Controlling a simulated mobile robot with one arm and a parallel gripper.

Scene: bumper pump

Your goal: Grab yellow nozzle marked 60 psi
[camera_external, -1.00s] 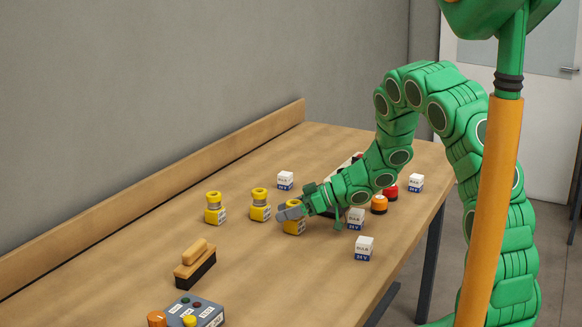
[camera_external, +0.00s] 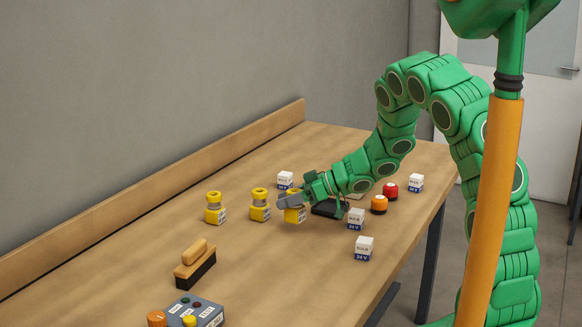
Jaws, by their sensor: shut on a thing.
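Three yellow nozzles stand in a row on the wooden table: a left one (camera_external: 214,208), a middle one (camera_external: 260,205) and a right one (camera_external: 295,213). Each has a white label whose print is too small to read, so I cannot tell which is marked 60 psi. My gripper (camera_external: 290,201) is shut on the right nozzle from its right side, and a grey finger covers part of its top. The held nozzle looks upright and slightly higher than before; whether its base clears the table is hard to tell.
White-and-blue bulb boxes (camera_external: 364,248) stand to the right and behind. A brush (camera_external: 196,263) and a grey control box (camera_external: 193,313) lie in front. The table's front middle is clear.

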